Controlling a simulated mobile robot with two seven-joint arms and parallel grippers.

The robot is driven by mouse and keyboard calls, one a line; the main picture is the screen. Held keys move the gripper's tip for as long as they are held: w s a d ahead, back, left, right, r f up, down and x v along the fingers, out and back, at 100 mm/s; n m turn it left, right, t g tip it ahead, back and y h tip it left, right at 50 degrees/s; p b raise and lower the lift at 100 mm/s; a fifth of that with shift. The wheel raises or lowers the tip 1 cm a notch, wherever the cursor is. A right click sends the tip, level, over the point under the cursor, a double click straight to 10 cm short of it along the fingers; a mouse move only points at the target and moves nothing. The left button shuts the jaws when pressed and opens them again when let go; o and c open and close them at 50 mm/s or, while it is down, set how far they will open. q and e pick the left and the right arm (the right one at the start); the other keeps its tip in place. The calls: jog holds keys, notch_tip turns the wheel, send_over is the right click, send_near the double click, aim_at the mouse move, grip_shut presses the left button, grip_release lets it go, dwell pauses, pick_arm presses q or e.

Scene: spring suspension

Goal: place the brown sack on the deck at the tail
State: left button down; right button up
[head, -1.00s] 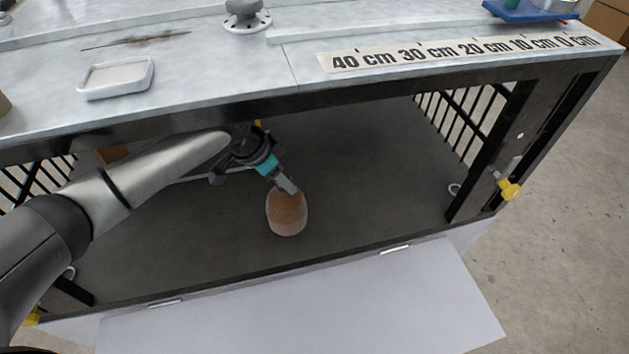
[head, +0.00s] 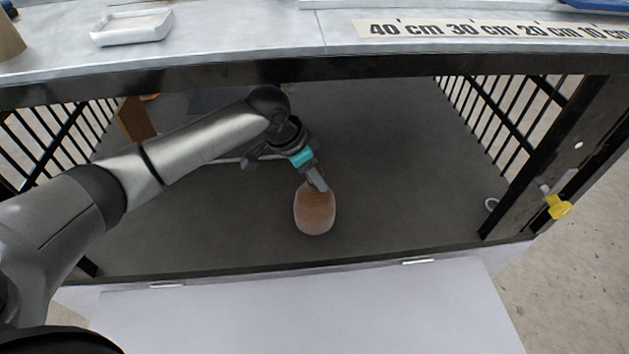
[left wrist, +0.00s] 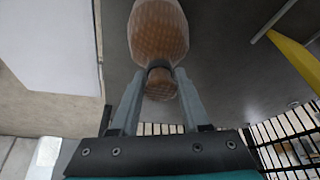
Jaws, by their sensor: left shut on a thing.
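The brown sack (head: 314,212) is a rounded, mesh-like brown bag with a narrow neck. My left gripper (head: 318,182) is shut on its neck from above, and the sack hangs upright below the fingers. In the left wrist view the sack (left wrist: 158,32) sits between the tips of the two fingers. My right gripper is not in view.
A pale lowered tailgate panel (head: 310,310) lies in front of the deck. Black barred side walls (head: 500,120) stand left and right. A light top surface (head: 250,45) with a white tray (head: 132,27) and a printed scale (head: 490,28) overhangs the deck. A yellow-handled latch (head: 557,206) is on the right post.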

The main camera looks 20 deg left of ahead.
pick_arm(q)
jog(key=shift+w+r, duration=0.1)
jog(key=shift+r, duration=0.05)
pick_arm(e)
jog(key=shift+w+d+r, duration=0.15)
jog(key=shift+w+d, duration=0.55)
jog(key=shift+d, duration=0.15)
pick_arm(q)
jog(key=c, duration=0.8)
grip_release()
jog(key=shift+f, duration=0.25)
jog(key=o, duration=0.4)
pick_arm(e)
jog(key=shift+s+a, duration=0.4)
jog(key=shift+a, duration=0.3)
